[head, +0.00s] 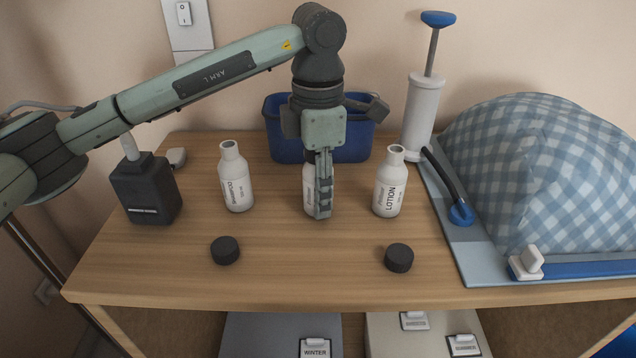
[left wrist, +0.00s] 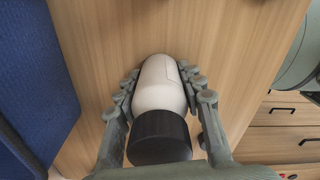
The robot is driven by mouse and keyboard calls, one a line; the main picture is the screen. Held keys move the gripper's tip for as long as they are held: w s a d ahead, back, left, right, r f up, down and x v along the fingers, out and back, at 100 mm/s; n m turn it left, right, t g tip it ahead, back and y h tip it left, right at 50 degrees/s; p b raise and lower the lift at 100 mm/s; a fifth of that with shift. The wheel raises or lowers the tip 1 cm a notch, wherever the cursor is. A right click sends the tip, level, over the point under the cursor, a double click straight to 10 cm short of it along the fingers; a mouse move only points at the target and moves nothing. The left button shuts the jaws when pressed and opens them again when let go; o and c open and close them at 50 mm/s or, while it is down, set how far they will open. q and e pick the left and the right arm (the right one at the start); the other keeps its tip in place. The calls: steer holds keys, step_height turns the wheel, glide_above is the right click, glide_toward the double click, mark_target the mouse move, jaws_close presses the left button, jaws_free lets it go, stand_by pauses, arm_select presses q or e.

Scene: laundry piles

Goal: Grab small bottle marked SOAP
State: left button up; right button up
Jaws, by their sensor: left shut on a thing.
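A small white bottle (head: 308,189) stands on the wooden table, in the middle of a row of three. My left gripper (head: 323,190) reaches down from above and is shut on it. The fingers cover much of its label, so I cannot read it. In the left wrist view the white bottle (left wrist: 162,88) with its black cap (left wrist: 159,137) sits between the two fingers of my left gripper (left wrist: 160,78). To the left stands an open white bottle (head: 236,180) with small label print. To the right stands an open white bottle marked LOTION (head: 389,185).
Two loose black caps (head: 225,250) (head: 399,257) lie in front. A black square bottle (head: 146,188) stands at the left, a blue bin (head: 283,147) behind, a white pump (head: 421,112) and a checked cloth mound (head: 540,160) at the right. The front middle of the table (head: 310,262) is clear.

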arm_select(q)
steer(key=c, duration=0.3)
steer(key=shift+r, duration=0.1)
